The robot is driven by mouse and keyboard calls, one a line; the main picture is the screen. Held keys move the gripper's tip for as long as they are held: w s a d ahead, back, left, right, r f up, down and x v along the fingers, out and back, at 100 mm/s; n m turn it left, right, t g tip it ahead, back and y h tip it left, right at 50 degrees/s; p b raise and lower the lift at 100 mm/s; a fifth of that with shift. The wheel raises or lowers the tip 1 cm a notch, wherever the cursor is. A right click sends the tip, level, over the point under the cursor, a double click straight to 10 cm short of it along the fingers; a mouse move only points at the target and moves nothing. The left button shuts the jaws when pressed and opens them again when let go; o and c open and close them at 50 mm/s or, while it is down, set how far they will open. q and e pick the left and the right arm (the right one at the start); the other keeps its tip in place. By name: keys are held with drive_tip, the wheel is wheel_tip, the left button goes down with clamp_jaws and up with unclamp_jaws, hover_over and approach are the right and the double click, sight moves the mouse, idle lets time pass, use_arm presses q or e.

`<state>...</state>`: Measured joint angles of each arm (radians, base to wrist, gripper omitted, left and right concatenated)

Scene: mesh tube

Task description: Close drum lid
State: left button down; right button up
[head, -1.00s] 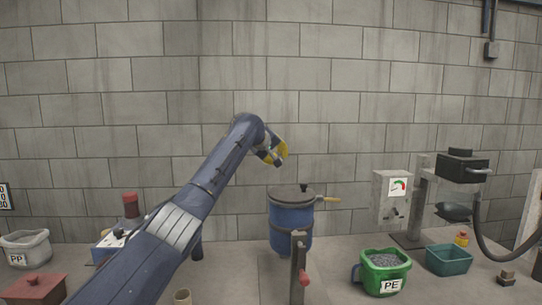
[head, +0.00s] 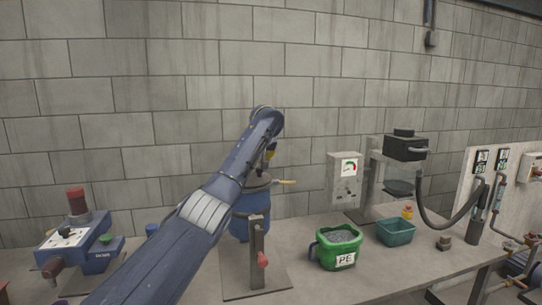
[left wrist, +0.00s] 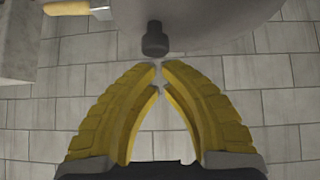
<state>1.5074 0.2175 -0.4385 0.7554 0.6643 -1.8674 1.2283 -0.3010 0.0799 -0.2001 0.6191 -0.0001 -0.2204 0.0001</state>
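The blue drum (head: 270,207) stands on the bench, partly hidden behind my left arm. Its grey lid (head: 262,184) lies across the top; whether it is fully seated I cannot tell. A yellowish handle (head: 286,182) sticks out to the right. My left gripper (head: 270,153) is just above the lid, partly hidden by my own arm. In the left wrist view its yellow fingers (left wrist: 159,66) have their tips nearly together with nothing between them. The dark lid knob (left wrist: 155,40) is just beyond the tips, apart from them. My right gripper is not in view.
A grey post with a red knob (head: 263,259) stands in front of the drum. To the right are a green PE tub (head: 338,248) of pellets, a teal bin (head: 396,232) and a gauge box (head: 345,179). A blue and white machine (head: 75,243) stands left.

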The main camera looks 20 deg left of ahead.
use_arm(q)
drive_tip(key=shift+f, duration=0.3)
drive_tip(key=shift+w+d, duration=0.1)
drive_tip(key=shift+r, duration=0.1)
idle(0.3)
